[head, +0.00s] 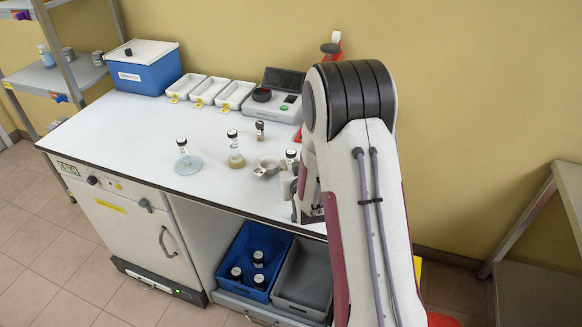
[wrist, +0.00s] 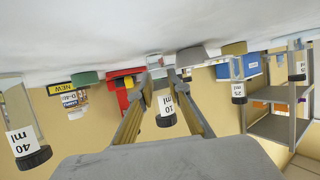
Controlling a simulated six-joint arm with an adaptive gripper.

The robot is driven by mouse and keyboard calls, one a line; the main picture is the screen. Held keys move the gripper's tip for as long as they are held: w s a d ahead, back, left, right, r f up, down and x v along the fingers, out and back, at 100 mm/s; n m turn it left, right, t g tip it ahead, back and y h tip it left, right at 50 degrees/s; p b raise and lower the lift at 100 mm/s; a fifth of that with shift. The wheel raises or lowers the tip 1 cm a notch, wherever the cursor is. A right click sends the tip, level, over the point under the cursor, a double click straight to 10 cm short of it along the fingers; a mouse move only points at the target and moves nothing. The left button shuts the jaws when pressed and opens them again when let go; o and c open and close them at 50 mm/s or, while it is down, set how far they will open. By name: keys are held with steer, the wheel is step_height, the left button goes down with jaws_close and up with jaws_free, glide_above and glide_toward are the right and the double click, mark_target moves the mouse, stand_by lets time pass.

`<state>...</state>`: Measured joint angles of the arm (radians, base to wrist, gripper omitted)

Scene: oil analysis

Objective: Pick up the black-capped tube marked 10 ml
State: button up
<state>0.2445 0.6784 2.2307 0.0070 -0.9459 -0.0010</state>
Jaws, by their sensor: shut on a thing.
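The black-capped tube marked 10 ml (wrist: 167,106) is in the middle of the wrist view, which is upside down. Its white label and black cap show between the two fingers of my gripper (wrist: 159,79). My gripper is shut on this tube. The worktop (wrist: 110,35) lies close to the fingertips; I cannot tell whether the tube touches it. In the head view my arm largely hides the gripper. A black-capped labelled vessel (head: 291,158) stands or hangs beside the arm there; its marking is too small to read.
A 40 ml vessel (wrist: 24,135) and a 25 ml vessel (wrist: 238,92) flank the gripper. White trays (head: 210,91) and a blue box (head: 145,72) are at the back. The bench's left part is clear.

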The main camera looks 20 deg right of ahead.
mark_target(292, 151)
steer(key=shift+r, duration=4.9)
steer(key=shift+d, duration=0.1)
